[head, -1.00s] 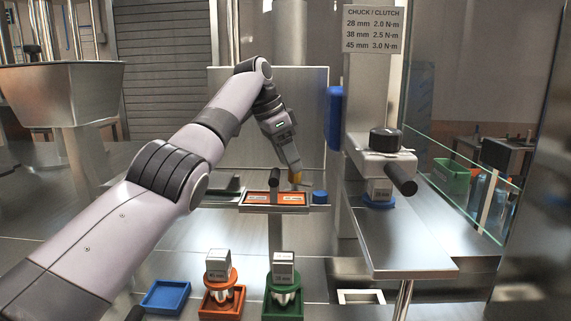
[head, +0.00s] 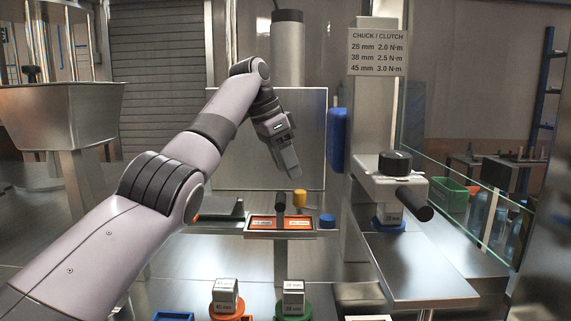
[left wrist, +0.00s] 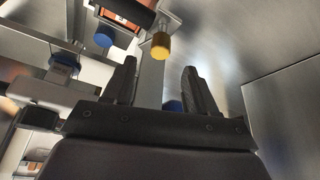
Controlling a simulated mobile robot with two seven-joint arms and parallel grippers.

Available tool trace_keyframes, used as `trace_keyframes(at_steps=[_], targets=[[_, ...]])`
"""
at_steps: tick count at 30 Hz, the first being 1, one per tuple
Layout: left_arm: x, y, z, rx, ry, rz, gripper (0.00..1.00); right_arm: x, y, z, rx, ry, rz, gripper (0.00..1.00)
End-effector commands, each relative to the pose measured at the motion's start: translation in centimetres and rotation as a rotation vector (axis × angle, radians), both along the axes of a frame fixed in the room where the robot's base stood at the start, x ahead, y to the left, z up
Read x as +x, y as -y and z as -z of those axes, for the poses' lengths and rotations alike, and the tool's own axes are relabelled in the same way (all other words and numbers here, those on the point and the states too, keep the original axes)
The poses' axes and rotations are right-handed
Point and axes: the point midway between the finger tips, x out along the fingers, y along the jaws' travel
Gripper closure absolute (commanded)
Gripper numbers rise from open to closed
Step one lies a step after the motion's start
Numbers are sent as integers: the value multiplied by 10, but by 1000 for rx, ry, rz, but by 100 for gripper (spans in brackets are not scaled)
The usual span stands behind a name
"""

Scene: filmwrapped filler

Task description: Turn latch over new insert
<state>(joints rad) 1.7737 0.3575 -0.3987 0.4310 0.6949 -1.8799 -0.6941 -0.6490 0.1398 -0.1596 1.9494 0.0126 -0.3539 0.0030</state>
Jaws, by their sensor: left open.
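My left gripper (head: 288,163) is open and empty, above and behind a yellow knob (head: 300,198). The knob stands upright at the back edge of a small shelf with an orange plate (head: 265,222); it may be the latch, but I cannot be sure. A short black handle (head: 280,203) stands by the plate. In the left wrist view the yellow knob (left wrist: 160,46) lies beyond the two spread fingertips (left wrist: 160,75), apart from them. The orange plate (left wrist: 130,12) shows at the top. The plate's small labels are too small to read. My right gripper is out of view.
A blue round cap (head: 327,221) sits at the shelf's right end. To the right, a machine head (head: 390,180) with a black knob holds a block in a blue ring. Labelled blocks (head: 224,293) (head: 293,294) stand in orange and green holders in front. A metal panel (head: 310,110) is behind.

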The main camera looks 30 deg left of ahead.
Motion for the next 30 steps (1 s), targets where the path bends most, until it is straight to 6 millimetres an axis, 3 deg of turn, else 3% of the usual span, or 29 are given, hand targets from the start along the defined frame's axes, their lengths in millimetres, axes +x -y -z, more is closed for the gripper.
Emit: trace_keyframes(at_steps=[16,30], targets=[[0,0,-5,5,-1,-2,43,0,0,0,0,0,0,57],[19,13,50,5,0,-2,43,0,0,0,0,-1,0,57]])
